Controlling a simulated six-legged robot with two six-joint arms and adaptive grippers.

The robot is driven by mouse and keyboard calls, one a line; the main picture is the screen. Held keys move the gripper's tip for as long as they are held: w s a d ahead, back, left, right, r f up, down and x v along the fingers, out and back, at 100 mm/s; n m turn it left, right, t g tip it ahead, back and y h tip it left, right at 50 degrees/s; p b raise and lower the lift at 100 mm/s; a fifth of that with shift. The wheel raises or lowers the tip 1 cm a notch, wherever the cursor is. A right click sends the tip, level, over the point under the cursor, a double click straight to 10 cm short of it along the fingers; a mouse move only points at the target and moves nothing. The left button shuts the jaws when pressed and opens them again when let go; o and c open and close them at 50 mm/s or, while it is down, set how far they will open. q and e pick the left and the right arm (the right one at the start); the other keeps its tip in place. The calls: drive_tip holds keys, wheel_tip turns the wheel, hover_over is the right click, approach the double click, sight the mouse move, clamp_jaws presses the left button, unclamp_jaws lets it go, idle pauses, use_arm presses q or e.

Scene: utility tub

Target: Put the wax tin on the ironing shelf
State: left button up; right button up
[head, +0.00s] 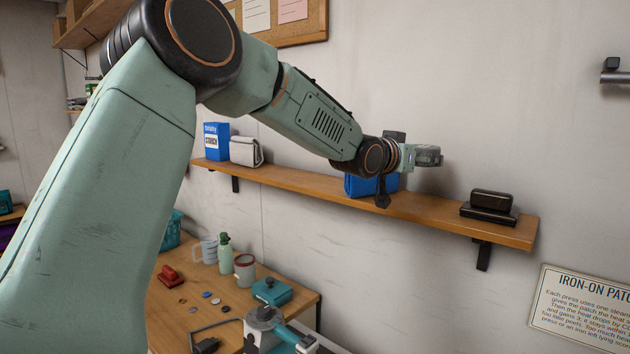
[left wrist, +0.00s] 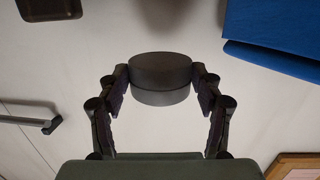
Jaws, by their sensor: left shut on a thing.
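The wax tin (left wrist: 160,72) is a short, round, dark grey tin between my left fingers in the left wrist view. My left gripper (left wrist: 162,84) is shut on its sides. In the head view my left gripper (head: 424,157) is held out above the wooden ironing shelf (head: 445,217), right of a blue box (head: 357,186) and left of a dark block on a base (head: 490,207). The tin shows there only as a small grey shape, apart from the shelf. My right gripper is not in view.
Bare shelf lies between the blue box and the dark block. Below, a wooden table (head: 222,290) holds a bottle, mugs and a teal box.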

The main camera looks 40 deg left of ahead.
sight(416, 210)
use_arm(q)
drive_tip(key=shift+w+d+f, duration=0.1)
drive_tip(key=shift+d+f, duration=0.1)
drive_tip(key=f, duration=0.4)
drive_tip(key=f+p, duration=0.1)
drive_tip(key=f, duration=0.3)
drive_tip(key=shift+s+f+p, duration=0.2)
drive_tip(key=shift+f+p, duration=0.1)
drive_tip(key=shift+f, duration=0.1)
drive_tip(key=shift+w+d+f, duration=0.15)
drive_tip(key=shift+w+f, duration=0.05)
drive_tip(key=shift+f, duration=0.1)
drive_tip(key=shift+a+f, duration=0.15)
drive_tip(key=shift+a, duration=0.1)
drive_tip(key=o, duration=1)
drive_tip(key=shift+s, duration=0.2)
drive_tip(key=shift+o, duration=1)
drive_tip(key=shift+w+d, duration=0.1)
drive_tip(key=shift+d, duration=0.05)
drive_tip(key=shift+w, duration=0.15)
